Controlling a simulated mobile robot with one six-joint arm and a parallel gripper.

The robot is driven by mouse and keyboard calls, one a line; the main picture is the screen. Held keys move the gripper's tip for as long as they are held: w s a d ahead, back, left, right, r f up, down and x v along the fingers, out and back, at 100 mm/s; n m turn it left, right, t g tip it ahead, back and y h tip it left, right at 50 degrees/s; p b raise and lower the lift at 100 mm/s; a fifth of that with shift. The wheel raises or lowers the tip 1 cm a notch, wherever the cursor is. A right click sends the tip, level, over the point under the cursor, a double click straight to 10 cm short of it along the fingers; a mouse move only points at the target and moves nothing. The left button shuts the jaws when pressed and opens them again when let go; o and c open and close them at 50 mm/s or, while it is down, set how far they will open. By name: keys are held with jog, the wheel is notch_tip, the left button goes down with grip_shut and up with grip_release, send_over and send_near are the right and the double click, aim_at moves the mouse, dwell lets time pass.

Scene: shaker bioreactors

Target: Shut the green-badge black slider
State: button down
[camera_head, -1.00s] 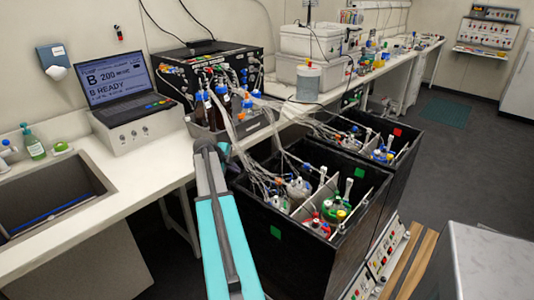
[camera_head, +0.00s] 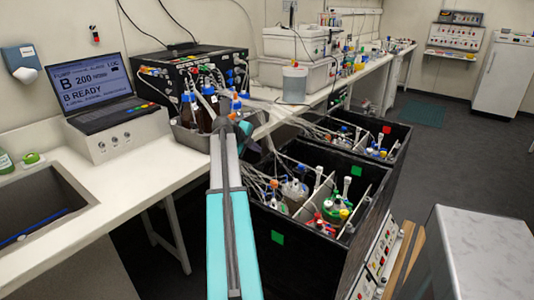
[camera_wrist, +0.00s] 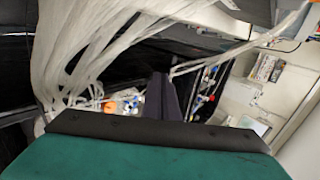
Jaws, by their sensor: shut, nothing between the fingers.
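The green-badge black slider (camera_head: 312,254) is a deep, open-topped black box standing out from under the bench, with green squares on its front and far inner wall. Bottles and vessels with coloured caps and tubing sit inside it. My gripper (camera_head: 238,124) is shut and empty at the end of my arm, over the bench edge to the upper left of the slider. In the wrist view my shut fingers (camera_wrist: 165,97) point toward pale tubing and coloured caps. I cannot tell whether they touch any tubing.
A red-badge black box (camera_head: 399,151) stands behind the slider, also out. Clear tubing (camera_head: 262,150) runs from the bench bottles into the boxes. A laptop (camera_head: 92,82) sits on the bench at left. A grey cabinet (camera_head: 487,245) stands front right. Open floor lies at right.

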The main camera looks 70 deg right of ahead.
jog(key=shift+w, duration=0.2)
jog(key=shift+f, duration=0.1)
jog(key=d+r+p+x, duration=0.1)
jog(key=r+p+x, duration=0.1)
jog(key=x, duration=1)
jog(key=shift+s+d+f+p, duration=0.25)
jog(key=shift+d+p, duration=0.15)
jog(key=shift+d, duration=0.25)
jog(key=shift+w, duration=0.15)
